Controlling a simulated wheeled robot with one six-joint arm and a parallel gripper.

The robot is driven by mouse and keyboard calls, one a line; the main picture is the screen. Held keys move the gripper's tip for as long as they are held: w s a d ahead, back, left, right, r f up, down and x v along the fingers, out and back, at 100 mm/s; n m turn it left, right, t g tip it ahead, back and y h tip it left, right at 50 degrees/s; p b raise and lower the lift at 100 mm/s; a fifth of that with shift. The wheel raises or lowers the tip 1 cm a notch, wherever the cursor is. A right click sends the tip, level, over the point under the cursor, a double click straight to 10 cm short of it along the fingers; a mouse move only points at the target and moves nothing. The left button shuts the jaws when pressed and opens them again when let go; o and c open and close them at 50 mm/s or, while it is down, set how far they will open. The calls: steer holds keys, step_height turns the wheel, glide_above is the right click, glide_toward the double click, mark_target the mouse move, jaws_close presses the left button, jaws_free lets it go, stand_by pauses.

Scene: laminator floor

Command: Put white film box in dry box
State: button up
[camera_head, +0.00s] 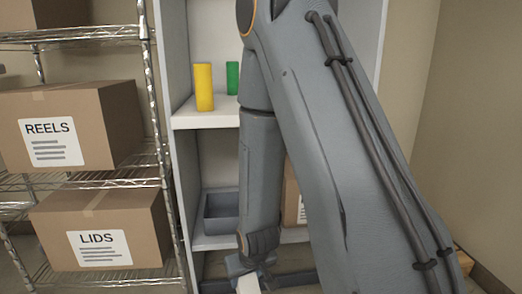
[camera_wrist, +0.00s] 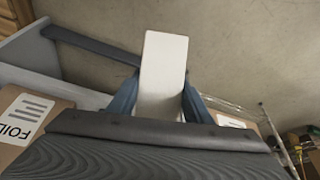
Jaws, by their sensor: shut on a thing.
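The white film box (camera_wrist: 163,68) is a plain white block standing out between my gripper's fingers in the wrist view. My gripper (camera_wrist: 160,103) is shut on it, with one blue-grey finger on each side. In the head view, my gripper (camera_head: 250,268) is low at the bottom edge, in front of the shelf unit, and only a small part of the white film box (camera_head: 248,285) shows. A grey open bin (camera_head: 221,226) sits on the shelf above and left of my gripper. No label shows on it, so I cannot tell whether it is the dry box.
A white shelf unit (camera_head: 205,121) holds a yellow cylinder (camera_head: 204,87) and a green cylinder (camera_head: 233,78). A wire rack (camera_head: 156,100) at left carries REELS (camera_head: 110,105) and LIDS (camera_head: 143,215) cartons. A FOIL carton (camera_wrist: 52,108) and dark bar (camera_wrist: 88,44) show in the wrist view.

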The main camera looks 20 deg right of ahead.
steer(key=w+r+p+v, duration=0.1)
steer(key=w+p+v, duration=0.1)
steer(key=p+v, duration=1.95)
steer(key=w+r+p+v, duration=0.1)
steer(key=w+p+v, duration=0.2)
steer(key=p+v, duration=1.85)
steer(key=w+r+t+b, duration=0.1)
steer(key=w+r+t, duration=0.1)
steer(key=w+r, duration=1.3)
steer(key=w+d+r+m+t+h, duration=0.15)
steer(key=w+r, duration=0.25)
steer(key=r, duration=0.7)
steer(key=w+d+r, duration=0.3)
steer(key=w+r, duration=0.1)
steer(key=r, duration=0.6)
steer(key=w+d+r+m+t+h, duration=0.15)
steer(key=w+r, duration=0.25)
steer(key=r, duration=0.7)
steer(key=s+d+r+m+h, duration=0.1)
steer(key=s+d+r, duration=0.2)
steer(key=r, duration=1)
steer(key=s+d+r+m+h, duration=0.1)
steer(key=s+r, duration=0.5)
steer(key=r, duration=0.6)
steer(key=s+d+r+m+h, duration=0.2)
steer(key=s+d+r, duration=0.2)
steer(key=r, duration=0.9)
steer(key=shift+s+d+r+m, duration=0.3)
steer(key=shift+s+d+r, duration=0.1)
steer(key=shift+s, duration=0.2)
